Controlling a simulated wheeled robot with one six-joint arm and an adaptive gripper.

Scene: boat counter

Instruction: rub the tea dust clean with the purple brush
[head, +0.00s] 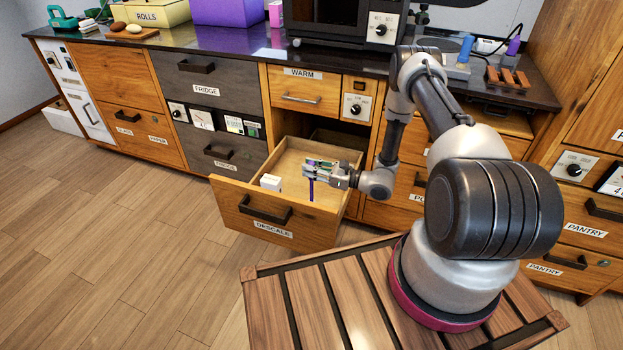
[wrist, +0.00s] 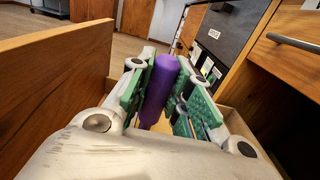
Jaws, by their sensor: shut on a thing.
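My gripper (head: 310,169) is over the open drawer labelled DESCALE (head: 262,216), with its fingers pointing left in the head view. It is shut on a slim purple thing that looks like the handle of the purple brush (head: 311,190). In the head view this hangs upright below the fingers, inside the drawer. In the wrist view the purple handle (wrist: 160,88) stands between the green finger pads, slightly tilted. Its bristles cannot be made out. I cannot make out any tea dust in either view.
A small white box (head: 270,182) lies in the drawer, left of my gripper. The dark counter (head: 235,58) behind carries a black oven (head: 332,22), a purple box (head: 228,11) and a ROLLS box (head: 150,12). A blue bottle (head: 465,49) stands right. The floor at left is clear.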

